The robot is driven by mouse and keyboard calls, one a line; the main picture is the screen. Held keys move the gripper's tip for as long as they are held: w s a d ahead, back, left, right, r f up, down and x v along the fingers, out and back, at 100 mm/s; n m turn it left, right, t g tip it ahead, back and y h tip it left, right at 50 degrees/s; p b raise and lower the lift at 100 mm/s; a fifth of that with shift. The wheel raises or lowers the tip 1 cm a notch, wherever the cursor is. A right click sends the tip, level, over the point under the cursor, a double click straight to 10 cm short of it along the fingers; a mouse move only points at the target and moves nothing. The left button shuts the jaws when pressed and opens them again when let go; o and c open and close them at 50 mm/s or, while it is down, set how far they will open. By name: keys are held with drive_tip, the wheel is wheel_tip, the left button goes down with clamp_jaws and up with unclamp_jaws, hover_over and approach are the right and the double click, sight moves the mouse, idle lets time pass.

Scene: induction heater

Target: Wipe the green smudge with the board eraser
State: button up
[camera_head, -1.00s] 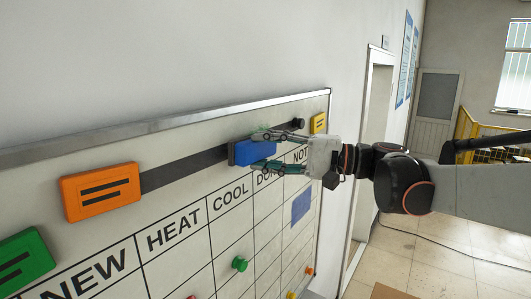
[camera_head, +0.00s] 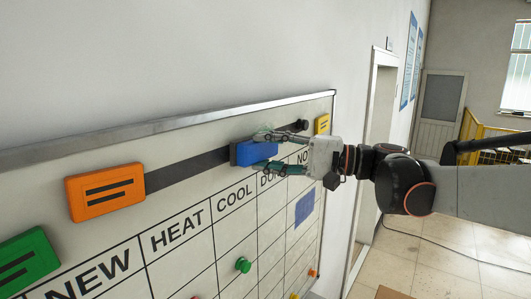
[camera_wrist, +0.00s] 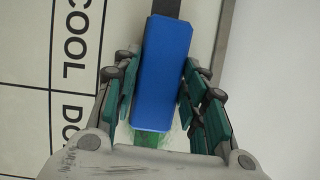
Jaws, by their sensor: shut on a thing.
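The blue board eraser (camera_head: 256,152) is at the whiteboard's upper part, over the dark strip. My gripper (camera_head: 276,151) is shut on it, with green-padded fingers on either side. In the wrist view the eraser (camera_wrist: 163,72) stands lengthwise between the fingers. A green smudge (camera_wrist: 151,138) shows on the board just past the eraser's near end, partly hidden by the eraser and my gripper. I cannot tell whether the eraser touches the board.
The whiteboard (camera_head: 180,215) has a grid headed NEW, HEAT and COOL. An orange block (camera_head: 105,191), a green block (camera_head: 28,262) and a yellow block (camera_head: 322,124) are on it. Small magnets (camera_head: 243,265) lie below.

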sight(276, 146)
drive_tip(key=shift+w+a, duration=0.4)
drive_tip(key=shift+a, duration=0.15)
drive_tip(key=shift+d, duration=0.1)
drive_tip(key=shift+w+d+b, duration=0.2)
drive_tip(key=shift+w+d, duration=0.45)
drive_tip(key=shift+w, duration=0.15)
drive_tip(key=shift+w+d+b, duration=0.2)
drive_tip(key=shift+w+d, duration=0.4)
drive_tip(key=shift+w, duration=0.2)
drive_tip(key=w+d, duration=0.4)
drive_tip(key=w, duration=0.1)
drive_tip(key=shift+w+d+b, duration=0.15)
drive_tip(key=shift+w+b, duration=0.25)
drive_tip(key=shift+s+a, duration=1.2)
drive_tip(key=shift+s, duration=0.3)
drive_tip(key=shift+s+a, duration=1.15)
drive_tip(key=shift+s, duration=0.4)
drive_tip(key=shift+s+a, duration=1.2)
drive_tip(key=shift+s, duration=0.3)
drive_tip(key=shift+r, duration=0.15)
drive_tip(key=shift+r, duration=0.1)
